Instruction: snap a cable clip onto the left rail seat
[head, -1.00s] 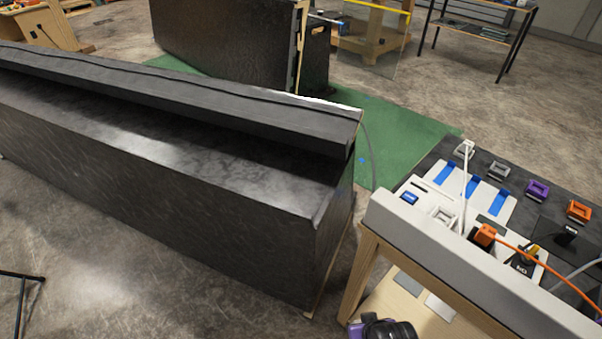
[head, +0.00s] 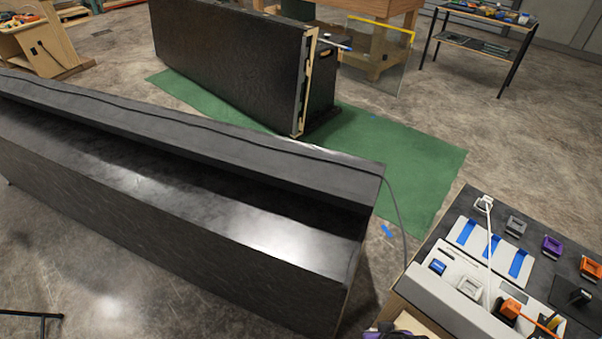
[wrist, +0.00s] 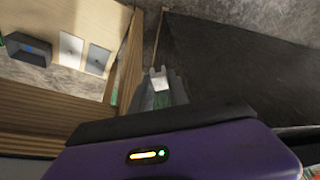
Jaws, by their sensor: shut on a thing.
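My gripper (wrist: 163,88) shows in the wrist view beyond the purple wrist housing, with its fingers closed on a small pale grey-white piece (wrist: 159,79), which looks like a cable clip. The piece is held in the air beside a dark panel and a wooden leg. In the head view only a bit of my purple and black arm shows at the bottom edge; the fingers are out of view. Several clip-like pieces stand on the right bench: white (head: 483,203), grey (head: 516,226), purple (head: 552,246) and orange (head: 590,268). I cannot make out the left rail seat.
A long black console (head: 180,215) fills the left and middle, with a grey cable at its right end. A green mat (head: 420,170) and another black cabinet (head: 230,65) lie behind.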

